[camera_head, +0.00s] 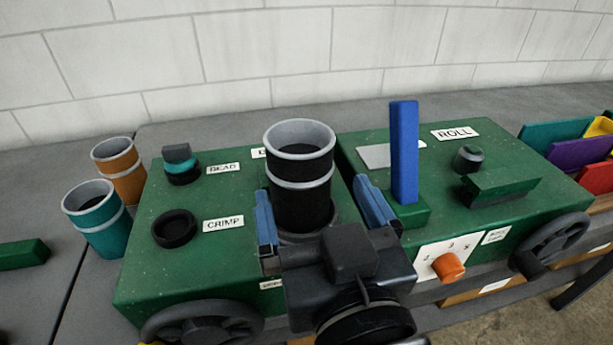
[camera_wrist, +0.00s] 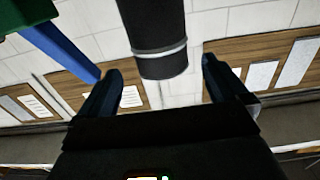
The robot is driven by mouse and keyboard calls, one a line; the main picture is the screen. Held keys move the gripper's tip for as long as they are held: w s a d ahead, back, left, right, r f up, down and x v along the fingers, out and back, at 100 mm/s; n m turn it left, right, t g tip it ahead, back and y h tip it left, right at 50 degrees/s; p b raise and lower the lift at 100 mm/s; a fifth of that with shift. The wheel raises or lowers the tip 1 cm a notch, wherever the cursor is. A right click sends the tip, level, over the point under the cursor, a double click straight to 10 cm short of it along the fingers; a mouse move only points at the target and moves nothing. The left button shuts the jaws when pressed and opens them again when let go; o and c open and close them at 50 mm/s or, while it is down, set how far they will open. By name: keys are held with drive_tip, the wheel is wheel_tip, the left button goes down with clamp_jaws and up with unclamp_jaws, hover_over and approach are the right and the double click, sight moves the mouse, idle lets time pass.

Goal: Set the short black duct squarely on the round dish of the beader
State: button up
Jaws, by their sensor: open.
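The short black duct (camera_head: 301,205) has grey bands at its rim and middle. It stands upright on the round dish (camera_head: 325,228) of the green beader (camera_head: 150,265), and looks roughly level; its base is partly hidden by my gripper. My gripper (camera_head: 318,222) is open, with one blue finger on each side of the duct and gaps between. In the wrist view the duct (camera_wrist: 160,50) shows between the spread fingers, apart from both.
An orange duct (camera_head: 120,170) and a teal duct (camera_head: 97,220) stand to the left. A second green machine marked ROLL (camera_head: 345,150) with an upright blue bar (camera_head: 403,150) is close on the right. Handwheels (camera_head: 200,325) stick out in front.

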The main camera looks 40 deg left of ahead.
drive_tip(key=shift+v, duration=1.9)
drive_tip(key=s+d+f+m+t+h, duration=0.25)
drive_tip(key=d+f, duration=0.35)
drive_tip(key=d, duration=0.4)
drive_tip(key=s+d+f+m+t+h, duration=0.1)
drive_tip(key=d+f+m+h, duration=0.3)
drive_tip(key=d+f, duration=0.4)
drive_tip(key=s+d+f+m+h, duration=0.1)
drive_tip(key=s+d+m+h, duration=0.2)
drive_tip(key=s+d+h, duration=0.4)
drive_tip(key=s+d, duration=0.9)
drive_tip(key=s, duration=0.1)
drive_tip(key=shift+f, duration=0.35)
